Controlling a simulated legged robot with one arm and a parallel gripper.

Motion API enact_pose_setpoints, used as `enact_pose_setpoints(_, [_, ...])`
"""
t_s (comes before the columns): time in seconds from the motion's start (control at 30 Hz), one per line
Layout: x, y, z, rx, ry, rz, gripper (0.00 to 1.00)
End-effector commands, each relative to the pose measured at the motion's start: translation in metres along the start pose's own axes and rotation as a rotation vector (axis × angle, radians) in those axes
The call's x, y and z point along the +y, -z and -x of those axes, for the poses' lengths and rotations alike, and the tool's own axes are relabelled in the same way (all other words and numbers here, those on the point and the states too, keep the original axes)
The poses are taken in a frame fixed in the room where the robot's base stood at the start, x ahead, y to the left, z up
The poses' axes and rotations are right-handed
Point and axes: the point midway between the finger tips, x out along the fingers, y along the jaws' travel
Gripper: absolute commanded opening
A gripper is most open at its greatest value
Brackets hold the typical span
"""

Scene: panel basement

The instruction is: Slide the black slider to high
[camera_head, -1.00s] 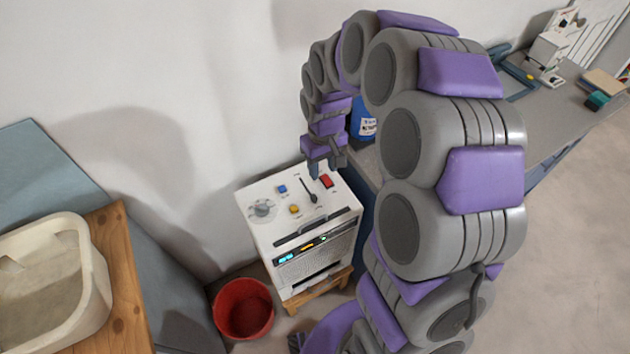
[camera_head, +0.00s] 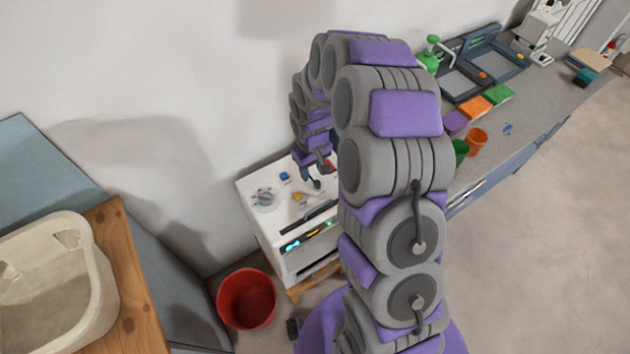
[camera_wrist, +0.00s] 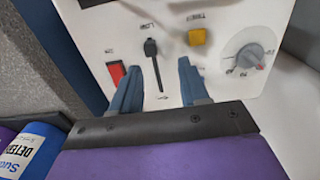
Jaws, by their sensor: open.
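The white control panel (camera_head: 262,182) is the top of a box-shaped machine. The black slider (camera_wrist: 151,48) is at the end of its slot near a label that seems to read LOW, upside down in the wrist view. The slot runs from it toward my gripper, with a label too blurred to read at the other end. The slider's dark knob (camera_head: 316,184) shows just below my gripper in the head view. My gripper (camera_wrist: 158,64) is open, its blue-grey fingers on either side of the slot. I see no finger touching the slider.
A red switch (camera_wrist: 116,72) lies beside the left finger, and a yellow button (camera_wrist: 196,37) and a grey dial (camera_wrist: 248,57) lie to the right. A blue button (camera_head: 284,176) is also on the panel. A red bucket (camera_head: 246,300) stands beside the machine; a workbench (camera_head: 520,120) is at right.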

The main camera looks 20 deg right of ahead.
Motion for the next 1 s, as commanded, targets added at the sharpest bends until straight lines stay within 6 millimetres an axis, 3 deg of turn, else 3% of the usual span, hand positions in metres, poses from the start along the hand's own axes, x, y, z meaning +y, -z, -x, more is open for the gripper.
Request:
enact_pose_setpoints(0.1, [0.007,-0.003,-0.024,-0.001,0.007,-0.002,0.45])
enact_pose_setpoints(0.3, [0.015,-0.005,-0.052,0.005,0.016,-0.003,0.45])
enact_pose_setpoints(0.77, [0.004,-0.001,-0.062,0.002,0.003,-0.003,0.45])
enact_pose_setpoints(1.0, [0.011,-0.004,-0.062,0.005,0.012,-0.002,0.23])
